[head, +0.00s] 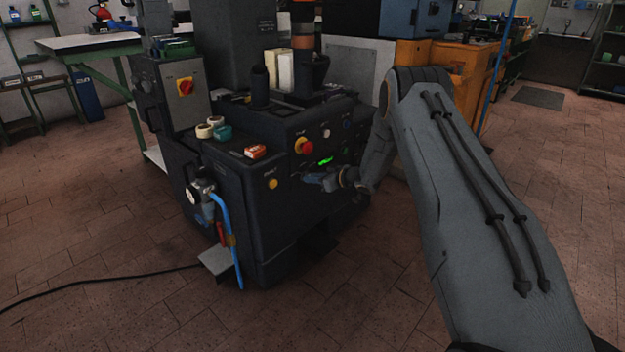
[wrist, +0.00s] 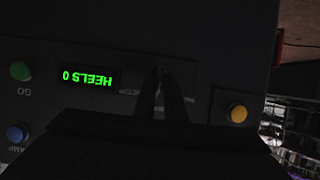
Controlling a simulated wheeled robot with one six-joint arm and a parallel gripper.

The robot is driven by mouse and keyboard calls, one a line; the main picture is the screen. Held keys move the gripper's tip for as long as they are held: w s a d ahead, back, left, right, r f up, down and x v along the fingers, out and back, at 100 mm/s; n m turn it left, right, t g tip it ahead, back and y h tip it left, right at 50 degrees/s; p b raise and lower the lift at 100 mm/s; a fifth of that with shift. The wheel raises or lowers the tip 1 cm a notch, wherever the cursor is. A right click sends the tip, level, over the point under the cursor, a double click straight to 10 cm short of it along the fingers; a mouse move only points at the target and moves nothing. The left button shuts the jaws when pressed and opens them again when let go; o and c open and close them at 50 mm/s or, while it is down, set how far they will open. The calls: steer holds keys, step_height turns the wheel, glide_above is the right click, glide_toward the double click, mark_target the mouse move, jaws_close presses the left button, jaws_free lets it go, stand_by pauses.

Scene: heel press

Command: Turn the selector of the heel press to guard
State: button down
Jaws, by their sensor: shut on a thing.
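The heel press (head: 250,215) is a dark machine in the middle of the head view. My gripper (head: 318,180) is at its front panel, just below the green display (head: 326,161). In the wrist view, which shows the panel upside down, the two dark fingers (wrist: 164,80) are close together at the panel, shut on the selector (wrist: 163,70). The selector is small, dark and mostly hidden between the fingertips. Faint lettering shows on both sides of the fingers, partly covered. I cannot tell which position the selector points to. The display (wrist: 87,77) reads HEELS 0.
A yellow button (wrist: 238,113) lies to one side of the fingers. A green GO button (wrist: 21,71) and a blue button (wrist: 17,133) lie beyond the display. A red emergency stop (head: 304,146) sits above my gripper. A blue hose (head: 228,240) hangs at the press's left.

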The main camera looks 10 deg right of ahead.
stand_by(0.3)
steer(key=c, duration=1.8)
jaws_free()
steer(key=shift+s+d, duration=0.1)
steer(key=p+v, duration=0.2)
steer(key=v, duration=0.5)
steer(key=shift+s+d+r, duration=0.1)
steer(key=shift+s+d, duration=0.05)
steer(key=shift+s, duration=0.1)
